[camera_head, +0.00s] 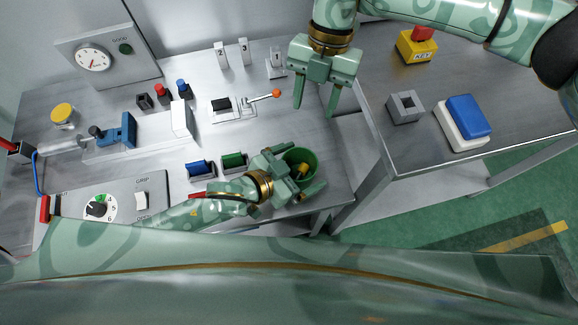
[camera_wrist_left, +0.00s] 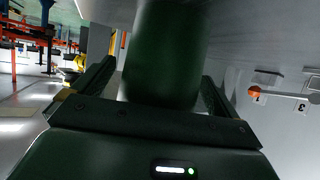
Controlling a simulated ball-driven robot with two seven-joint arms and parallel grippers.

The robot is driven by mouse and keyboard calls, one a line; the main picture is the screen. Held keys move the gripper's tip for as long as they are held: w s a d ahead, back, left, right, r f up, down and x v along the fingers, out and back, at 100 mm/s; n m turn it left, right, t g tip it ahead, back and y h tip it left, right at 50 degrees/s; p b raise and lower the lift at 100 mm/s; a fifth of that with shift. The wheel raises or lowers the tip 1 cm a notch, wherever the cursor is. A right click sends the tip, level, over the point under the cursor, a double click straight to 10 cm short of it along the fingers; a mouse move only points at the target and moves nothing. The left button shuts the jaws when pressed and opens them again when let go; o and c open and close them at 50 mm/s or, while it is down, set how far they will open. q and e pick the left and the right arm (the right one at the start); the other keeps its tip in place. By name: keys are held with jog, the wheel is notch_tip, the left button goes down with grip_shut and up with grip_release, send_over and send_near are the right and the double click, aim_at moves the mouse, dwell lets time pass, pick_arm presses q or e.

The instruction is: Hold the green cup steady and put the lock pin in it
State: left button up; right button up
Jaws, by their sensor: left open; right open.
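The green cup (camera_head: 303,154) stands near the right end of the left table. My left gripper (camera_head: 304,171) is open, with its fingers on either side of the cup. In the left wrist view the dark green cup (camera_wrist_left: 166,50) sits between the two spread fingers (camera_wrist_left: 160,85); I cannot tell whether either finger touches it. A small yellow thing (camera_head: 301,170) shows inside the cup; I cannot tell whether it is the lock pin. My right gripper (camera_head: 315,109) is open and empty, pointing down above and behind the cup.
A blue bin (camera_head: 201,168) and a green bin (camera_head: 234,161) lie left of the cup. An orange-knobbed lever (camera_head: 275,94) stands behind. The right table holds a grey block with a square hole (camera_head: 405,107), a blue-and-white box (camera_head: 467,117) and a yellow block (camera_head: 417,48). A gap separates the tables.

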pick_arm(q)
jog(key=v, duration=1.2)
